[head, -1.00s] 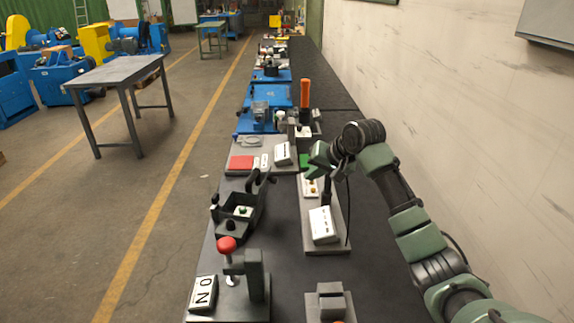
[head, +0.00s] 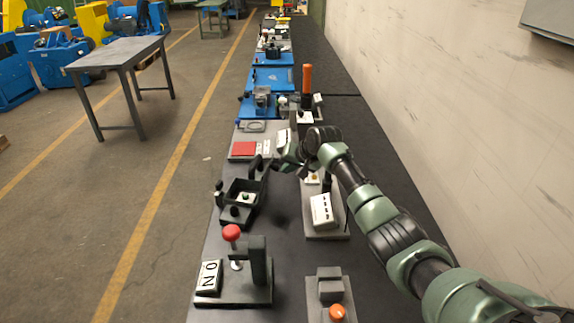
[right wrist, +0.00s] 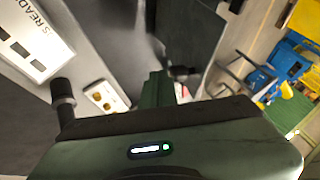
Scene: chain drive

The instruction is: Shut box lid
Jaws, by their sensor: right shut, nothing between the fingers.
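The dark grey box (head: 243,198) stands on the left part of the bench in the head view, with a small light green and white item inside. Its lid (head: 261,168) stands raised at the back right, so the box is open. My right gripper (head: 280,163) is shut and empty, just right of the raised lid. Whether it touches the lid cannot be told. My left gripper is not in view.
A red-knobbed clamp (head: 232,232) stands in front of the box. A red block (head: 243,149) and an orange upright cylinder (head: 307,80) stand farther back.

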